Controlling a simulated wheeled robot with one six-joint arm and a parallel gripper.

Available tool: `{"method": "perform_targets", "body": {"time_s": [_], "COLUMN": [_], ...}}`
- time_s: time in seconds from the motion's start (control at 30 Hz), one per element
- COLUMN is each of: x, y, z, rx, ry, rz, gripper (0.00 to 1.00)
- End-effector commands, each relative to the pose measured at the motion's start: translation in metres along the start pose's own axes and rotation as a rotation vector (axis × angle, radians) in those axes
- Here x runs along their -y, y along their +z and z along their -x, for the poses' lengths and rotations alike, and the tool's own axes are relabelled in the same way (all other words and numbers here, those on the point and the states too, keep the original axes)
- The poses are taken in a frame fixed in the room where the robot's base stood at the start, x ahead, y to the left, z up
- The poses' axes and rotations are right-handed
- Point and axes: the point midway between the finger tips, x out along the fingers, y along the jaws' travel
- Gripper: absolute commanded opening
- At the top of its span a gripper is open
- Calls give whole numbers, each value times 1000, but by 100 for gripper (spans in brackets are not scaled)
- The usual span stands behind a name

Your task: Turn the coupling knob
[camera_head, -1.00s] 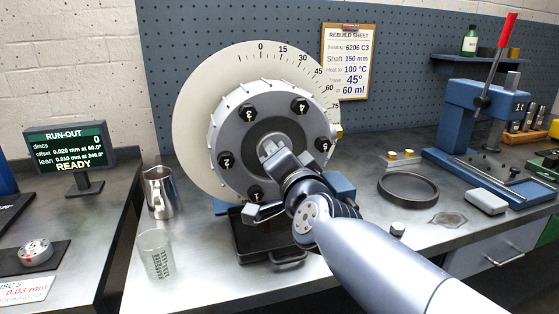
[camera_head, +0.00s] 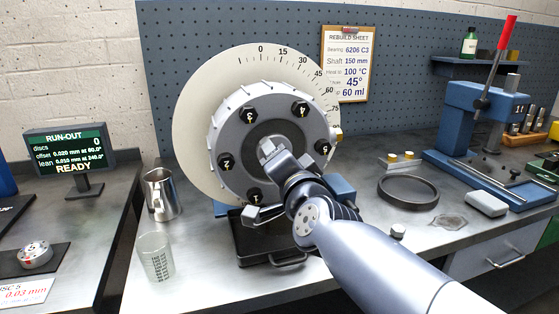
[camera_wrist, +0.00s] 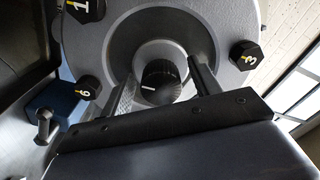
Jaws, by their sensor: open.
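The coupling knob (camera_wrist: 162,82) is black and round with a white line, at the centre of the grey rotor hub (camera_wrist: 200,32) in the wrist view. My gripper (camera_wrist: 160,76) is open, with one finger on each side of the knob. I cannot tell whether either finger touches it. In the head view my gripper (camera_head: 268,152) is at the middle of the rotor face (camera_head: 230,133) and hides the knob. Numbered black bolts ring the rotor. A large pale dial disc (camera_head: 195,110) with degree marks stands behind it.
A steel jug (camera_head: 160,194) and a clear measuring cup (camera_head: 156,257) stand left of the rotor. The run-out display (camera_head: 68,146) reads READY. A dark ring (camera_head: 408,192) and a blue press (camera_head: 480,105) are on the right. My forearm crosses the bench front.

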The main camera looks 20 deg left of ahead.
Motion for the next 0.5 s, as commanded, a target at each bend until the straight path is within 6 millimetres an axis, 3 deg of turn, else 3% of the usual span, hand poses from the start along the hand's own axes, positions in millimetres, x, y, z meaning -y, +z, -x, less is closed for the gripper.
{"method": "perform_targets", "body": {"time_s": [0.17,0.5], "x": [2,4], "y": [-1,-2], "z": [12,70], "rx": [0,0], "ry": [-1,-2], "rz": [-1,0], "gripper": [59,59]}}
